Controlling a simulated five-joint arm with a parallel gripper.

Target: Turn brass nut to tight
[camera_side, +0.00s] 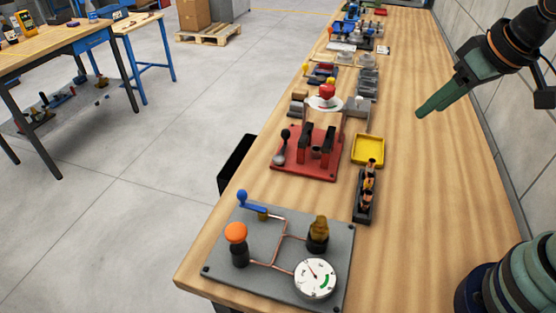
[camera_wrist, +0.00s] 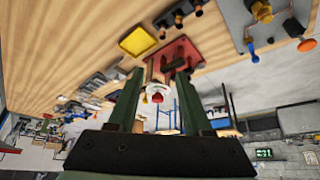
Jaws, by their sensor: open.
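A grey board (camera_side: 222,264) at the near end of the bench carries thin copper tubes (camera_side: 279,243), a blue-handled valve (camera_side: 250,202), an orange knob (camera_side: 235,232) on a dark post, a round white gauge (camera_side: 315,278) and a brass-coloured fitting (camera_side: 318,230) on a dark base. I cannot tell for sure which part is the brass nut. The board also shows at the upper right of the wrist view (camera_wrist: 240,22). My gripper (camera_side: 421,113) is raised above the bench's right side, well away from the board. In the wrist view my gripper (camera_wrist: 158,72) is open and empty.
A red fixture plate (camera_side: 292,157) with dark upright blocks stands beyond the board. A yellow tray (camera_side: 368,150) and a dark rack (camera_side: 362,208) with several copper-coloured fittings stand beside it. More items line the far bench. The bench's right side is clear; a wall borders it.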

